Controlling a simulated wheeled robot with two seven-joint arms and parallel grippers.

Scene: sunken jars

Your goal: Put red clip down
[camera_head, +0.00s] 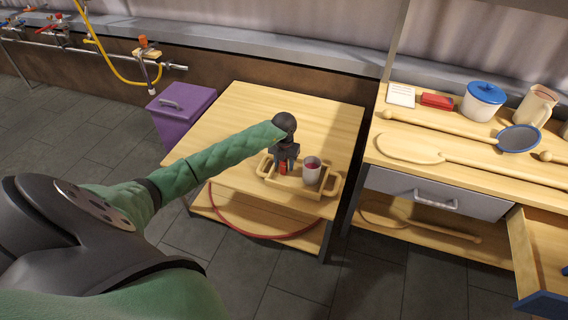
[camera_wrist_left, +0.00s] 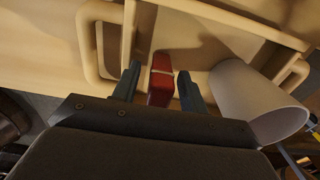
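The red clip (camera_head: 283,169) is at the wooden tray (camera_head: 295,187) on the small table, below my left gripper (camera_head: 286,163). In the left wrist view the clip (camera_wrist_left: 160,80) lies between the two fingertips of the left gripper (camera_wrist_left: 157,82), with a narrow gap on each side. The fingers are open around it and do not appear to press on it. My right gripper is not in view.
The small wooden table (camera_head: 235,105) is bare behind the tray. A purple bin (camera_head: 181,108) stands to its left. The right counter holds a blue-lidded pot (camera_head: 483,101), a red box (camera_head: 437,100), a jug (camera_head: 536,104) and long wooden spoons. A drawer (camera_head: 540,262) stands open below.

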